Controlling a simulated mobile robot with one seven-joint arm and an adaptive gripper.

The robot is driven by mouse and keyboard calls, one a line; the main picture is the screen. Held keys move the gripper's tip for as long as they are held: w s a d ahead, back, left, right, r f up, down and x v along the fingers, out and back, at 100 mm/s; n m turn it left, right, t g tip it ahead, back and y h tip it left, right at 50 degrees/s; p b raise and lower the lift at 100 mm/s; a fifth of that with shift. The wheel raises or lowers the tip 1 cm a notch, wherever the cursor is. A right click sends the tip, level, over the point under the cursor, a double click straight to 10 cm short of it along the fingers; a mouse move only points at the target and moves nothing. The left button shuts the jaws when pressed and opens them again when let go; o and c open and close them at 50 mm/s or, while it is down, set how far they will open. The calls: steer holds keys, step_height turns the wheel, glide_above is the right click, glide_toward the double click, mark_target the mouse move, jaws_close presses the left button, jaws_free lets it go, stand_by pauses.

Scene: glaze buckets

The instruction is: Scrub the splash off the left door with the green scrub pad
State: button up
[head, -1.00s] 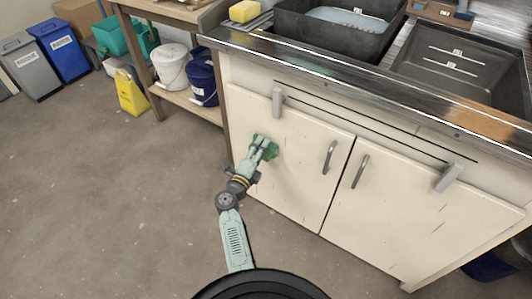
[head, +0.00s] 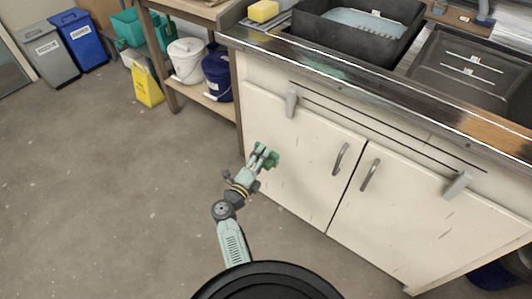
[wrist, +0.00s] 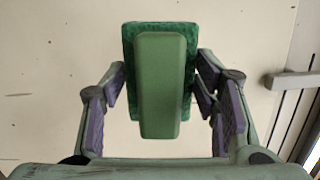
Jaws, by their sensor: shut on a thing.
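The green scrub pad (head: 271,158) has a block-shaped green handle (wrist: 160,85) on its back. My gripper (head: 259,163) is shut on this handle, with one finger on each side in the wrist view. The pad is in front of the cream left door (head: 305,170), near its left edge and left of its grey handle (head: 341,158). I cannot tell whether the pad touches the door. No clear splash shows on the door; only small dark specks show in the wrist view. The pad and gripper hide the patch of door behind them.
The right door (head: 400,215) is beside it, and grey clips (head: 291,103) stick out above the doors. The metal counter edge (head: 370,88) overhangs. A shelf with white (head: 186,62) and blue (head: 217,78) buckets stands left. The floor at left is open.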

steer(key=shift+s+a, duration=0.1)
steer(key=shift+s, duration=0.1)
steer(key=p+v, duration=0.1)
steer(key=v, duration=0.1)
steer(key=shift+s+a, duration=0.2)
steer(key=shift+a, duration=0.15)
stand_by(0.5)
